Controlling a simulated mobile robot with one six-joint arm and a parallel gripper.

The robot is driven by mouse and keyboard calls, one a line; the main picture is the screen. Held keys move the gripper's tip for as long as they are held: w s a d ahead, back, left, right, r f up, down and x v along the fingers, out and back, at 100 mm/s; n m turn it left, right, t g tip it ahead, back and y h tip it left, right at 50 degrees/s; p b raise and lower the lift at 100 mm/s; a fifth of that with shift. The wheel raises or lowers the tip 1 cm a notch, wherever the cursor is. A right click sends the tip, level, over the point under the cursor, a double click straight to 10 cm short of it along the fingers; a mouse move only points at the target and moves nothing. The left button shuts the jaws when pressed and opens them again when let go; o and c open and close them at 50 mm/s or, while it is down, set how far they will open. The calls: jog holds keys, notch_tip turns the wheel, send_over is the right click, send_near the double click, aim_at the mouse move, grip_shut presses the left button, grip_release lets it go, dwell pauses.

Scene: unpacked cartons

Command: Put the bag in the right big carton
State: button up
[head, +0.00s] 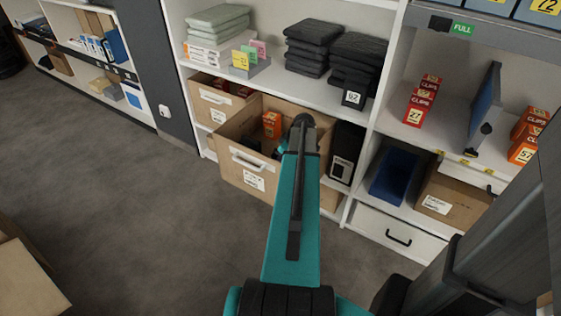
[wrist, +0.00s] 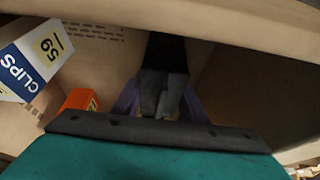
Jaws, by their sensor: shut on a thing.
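A big open carton (head: 236,168) stands pulled out on the lower shelf in the head view, and my arm reaches over it. Its cardboard wall (wrist: 110,68) shows in the wrist view. My gripper (wrist: 160,108) is down inside a carton, shut on a grey and black soft-looking thing, which seems to be the bag (wrist: 162,88). Another carton (head: 445,198) stands on the lower shelf at the right, beside a blue bin.
A CLIPS box (wrist: 38,62) and an orange box (wrist: 78,100) lie close left of my gripper. A smaller carton (head: 212,104) stands behind the open one. A black box (head: 346,150), a blue bin (head: 396,176) and a shelf upright are to the right.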

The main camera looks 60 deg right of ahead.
jog(key=shift+f, duration=0.1)
jog(key=o, duration=1.2)
jog(key=p+v, duration=0.1)
jog(key=v, duration=1.1)
dwell(0.3)
